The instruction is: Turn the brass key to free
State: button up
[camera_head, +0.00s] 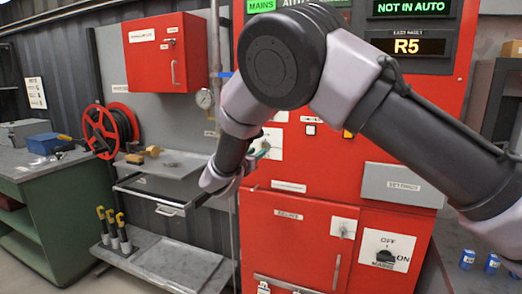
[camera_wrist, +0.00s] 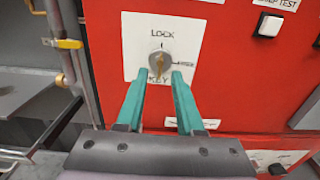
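The key looks roughly upright in the wrist view. A small label right of the lock is too small to read surely. My gripper (camera_wrist: 158,76) has its two teal fingers apart, one on each side just below the lock, with nothing between them. Whether a fingertip touches the plate I cannot tell. In the head view my gripper (camera_head: 258,153) is in front of the plate (camera_head: 272,140), and my arm hides the key.
A white push button (camera_wrist: 268,25) is at the upper right of the plate. A pipe with a yellow-handled valve (camera_wrist: 68,44) runs along the left. In the head view, a grey SETTINGS box (camera_head: 402,186) and a rotary ON/OFF switch (camera_head: 386,250) are lower right.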

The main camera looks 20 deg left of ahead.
jog(key=shift+w+d, duration=0.2)
jog(key=shift+w, duration=1.9)
grip_shut()
